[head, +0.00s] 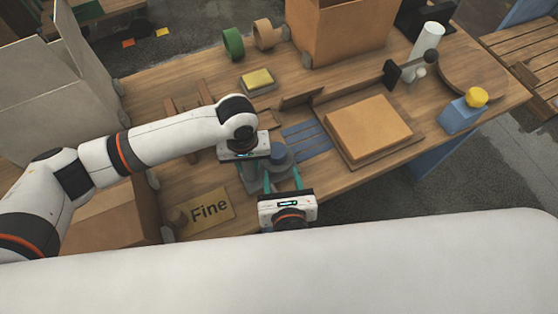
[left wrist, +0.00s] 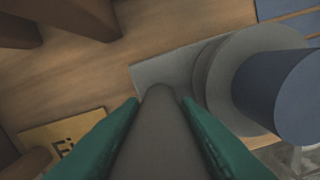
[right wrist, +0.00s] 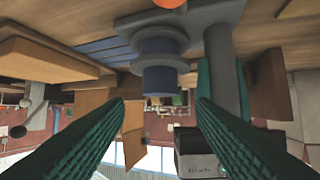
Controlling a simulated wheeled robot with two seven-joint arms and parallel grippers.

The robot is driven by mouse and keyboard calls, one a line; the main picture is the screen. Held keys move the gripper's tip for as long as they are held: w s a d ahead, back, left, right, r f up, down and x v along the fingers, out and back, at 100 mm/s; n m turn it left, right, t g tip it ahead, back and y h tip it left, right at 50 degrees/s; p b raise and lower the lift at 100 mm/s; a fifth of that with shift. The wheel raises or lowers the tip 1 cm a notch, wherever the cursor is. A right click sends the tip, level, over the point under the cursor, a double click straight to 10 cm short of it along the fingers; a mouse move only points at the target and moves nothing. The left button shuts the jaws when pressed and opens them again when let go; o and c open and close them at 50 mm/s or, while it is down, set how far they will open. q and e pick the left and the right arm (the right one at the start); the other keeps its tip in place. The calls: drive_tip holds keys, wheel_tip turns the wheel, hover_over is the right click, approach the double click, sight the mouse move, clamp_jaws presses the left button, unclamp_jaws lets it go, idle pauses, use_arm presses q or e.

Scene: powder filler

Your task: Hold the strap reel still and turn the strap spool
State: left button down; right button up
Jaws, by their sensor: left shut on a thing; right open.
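The strap reel is a grey stand with an upright post (left wrist: 158,125); its grey base plate (left wrist: 165,70) lies on the table. My left gripper (left wrist: 160,98) is shut on the post. The strap spool has round grey flanges and a blue-grey cylinder (left wrist: 285,92), beside the post. In the head view the spool (head: 281,157) shows next to my left gripper's body, which hides much of the reel. My right gripper (head: 282,173) is open at the spool's near side. In the right wrist view the spool (right wrist: 160,68) lies between and beyond the green fingertips; contact cannot be told.
Blue strips (head: 307,138) and a board with a tan pad (head: 368,128) lie right of the spool. A "Fine" card (head: 207,212) lies at the table's near left. A yellow-topped block (head: 258,80) and cardboard box (head: 340,30) stand farther back.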

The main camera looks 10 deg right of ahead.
drive_tip(key=shift+v, duration=1.1)
